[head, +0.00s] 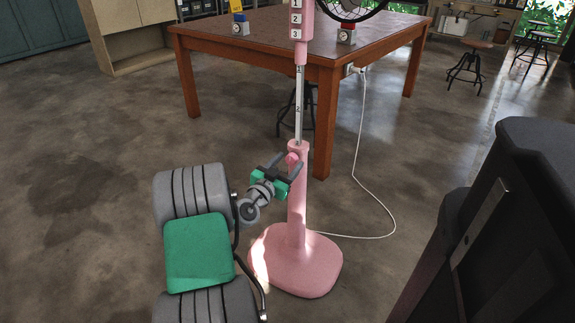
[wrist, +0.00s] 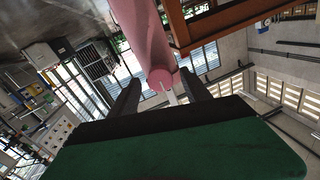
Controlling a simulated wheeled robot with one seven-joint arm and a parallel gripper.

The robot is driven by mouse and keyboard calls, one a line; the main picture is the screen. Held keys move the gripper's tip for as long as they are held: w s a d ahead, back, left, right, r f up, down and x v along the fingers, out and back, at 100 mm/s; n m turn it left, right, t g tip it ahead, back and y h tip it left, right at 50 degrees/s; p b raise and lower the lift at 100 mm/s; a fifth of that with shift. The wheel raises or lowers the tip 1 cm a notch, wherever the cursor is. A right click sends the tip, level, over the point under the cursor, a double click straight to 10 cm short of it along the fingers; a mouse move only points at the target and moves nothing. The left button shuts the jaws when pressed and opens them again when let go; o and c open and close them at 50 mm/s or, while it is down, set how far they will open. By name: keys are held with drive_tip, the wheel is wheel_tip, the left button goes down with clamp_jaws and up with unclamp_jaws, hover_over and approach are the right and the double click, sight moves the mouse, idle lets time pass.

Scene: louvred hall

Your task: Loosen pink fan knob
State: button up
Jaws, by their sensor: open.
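The pink fan stand (head: 297,205) rises from a rounded pink base (head: 296,262) on the floor. Its round pink knob (head: 293,158) sticks out near the top of the lower tube, below the bare metal pole (head: 299,105). My gripper (head: 287,161) is at knob height, beside the stand, with its fingers pointing at it. In the wrist view the knob (wrist: 161,79) lies between the two dark fingers (wrist: 168,92), near their tips. The fingers are apart, with gaps to either side of the knob. The fan head (head: 350,8) is mostly cut off at the top.
A wooden table (head: 255,45) stands close behind the fan, with small gauge-like items on it. A white cord (head: 358,140) hangs from the table and trails over the floor to the fan base. A dark bulky object (head: 500,220) fills the lower right. Floor at left is clear.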

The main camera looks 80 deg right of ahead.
clamp_jaws()
idle(0.5)
drive_tip(key=shift+n, duration=0.3)
drive_tip(key=n+p, duration=0.1)
drive_tip(key=n, duration=0.4)
drive_tip(key=shift+n, duration=0.3)
drive_tip(key=n+p, duration=0.2)
drive_tip(key=n, duration=0.3)
drive_tip(key=n+p, duration=0.3)
drive_tip(key=n, duration=0.3)
drive_tip(key=shift+r+n, duration=0.1)
drive_tip(key=shift+n, duration=0.2)
drive_tip(key=n+p, duration=0.3)
drive_tip(key=n, duration=0.3)
drive_tip(key=shift+s, duration=0.1)
